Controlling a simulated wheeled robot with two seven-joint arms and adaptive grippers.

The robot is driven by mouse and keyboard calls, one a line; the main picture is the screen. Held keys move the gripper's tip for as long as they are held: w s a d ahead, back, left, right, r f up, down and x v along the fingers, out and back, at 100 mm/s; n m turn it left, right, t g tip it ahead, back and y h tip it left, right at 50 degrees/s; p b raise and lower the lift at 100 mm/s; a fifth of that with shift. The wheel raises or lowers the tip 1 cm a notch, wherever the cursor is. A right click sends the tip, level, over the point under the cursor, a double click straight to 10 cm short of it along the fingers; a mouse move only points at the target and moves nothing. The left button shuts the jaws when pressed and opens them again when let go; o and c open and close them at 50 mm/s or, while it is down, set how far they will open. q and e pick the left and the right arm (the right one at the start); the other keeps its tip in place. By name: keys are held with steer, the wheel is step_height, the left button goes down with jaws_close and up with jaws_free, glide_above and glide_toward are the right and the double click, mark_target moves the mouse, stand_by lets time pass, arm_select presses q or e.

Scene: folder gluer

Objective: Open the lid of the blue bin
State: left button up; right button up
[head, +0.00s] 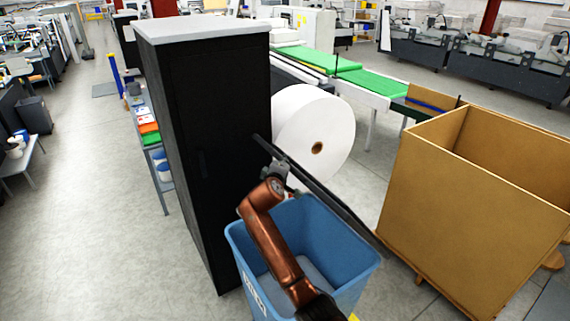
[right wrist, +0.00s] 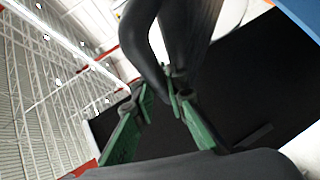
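The blue bin (head: 236,240) stands in the lower middle of the head view. Its top is uncovered and I see into it. Its black lid (head: 335,203) is raised and seen nearly edge-on along the bin's far side. My right arm reaches over the bin, with its gripper (head: 280,168) close to the lid. In the right wrist view the green-padded fingers (right wrist: 161,98) are apart. My left gripper is not in view.
A tall black cabinet (head: 215,130) stands close to the bin's left. A white paper roll (head: 325,120) is behind the lid. A large brown box (head: 470,205) stands to the right. Open floor (head: 80,200) lies left of the cabinet.

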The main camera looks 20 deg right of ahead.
steer(key=o, duration=0.4)
steer(key=shift+d, duration=0.1)
steer(key=shift+s+a, duration=0.15)
steer(key=shift+a, duration=0.05)
steer(key=v, duration=1.1)
steer(key=shift+s+a+r, duration=0.15)
steer(key=shift+s, duration=0.15)
